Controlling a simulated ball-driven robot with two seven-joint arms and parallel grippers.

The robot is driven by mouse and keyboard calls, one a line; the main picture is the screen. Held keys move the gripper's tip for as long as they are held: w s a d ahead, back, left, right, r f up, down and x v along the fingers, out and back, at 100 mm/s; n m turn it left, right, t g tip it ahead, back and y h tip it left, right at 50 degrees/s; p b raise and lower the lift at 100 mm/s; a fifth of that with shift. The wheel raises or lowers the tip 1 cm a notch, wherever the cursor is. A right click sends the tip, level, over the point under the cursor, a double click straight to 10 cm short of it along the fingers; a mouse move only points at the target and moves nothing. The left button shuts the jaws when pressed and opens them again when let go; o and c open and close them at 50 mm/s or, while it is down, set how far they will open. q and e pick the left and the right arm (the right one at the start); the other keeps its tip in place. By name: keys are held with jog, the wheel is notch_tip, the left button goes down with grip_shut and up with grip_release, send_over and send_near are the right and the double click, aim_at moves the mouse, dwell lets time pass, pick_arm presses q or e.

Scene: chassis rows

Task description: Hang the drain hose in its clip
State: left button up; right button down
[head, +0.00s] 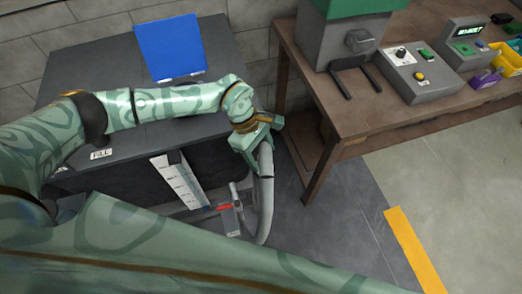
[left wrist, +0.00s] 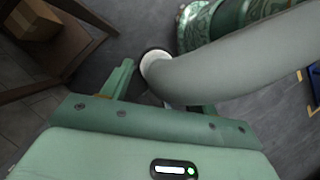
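The grey drain hose (head: 265,195) rises in a bend from the low metal parts beside the dark cabinet, its upper end at my left gripper (head: 262,143). In the left wrist view the hose (left wrist: 235,62) crosses close in front of the gripper (left wrist: 150,90), its pale open end (left wrist: 155,63) beside the one finger that shows. The other finger is hidden behind the hose. The gripper appears shut on the hose near its end. I cannot make out the clip for certain. My right gripper is not in view.
A dark cabinet (head: 60,100) with a blue panel (head: 170,48) on top stands under my left arm. A white strip (head: 178,182) and a small red part (head: 224,207) are at its front. A wooden bench (head: 325,95) with machines stands right. Floor beyond is clear.

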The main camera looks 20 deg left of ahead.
pick_arm(q)
jog(key=v, duration=1.6)
jog(key=shift+r, duration=0.2)
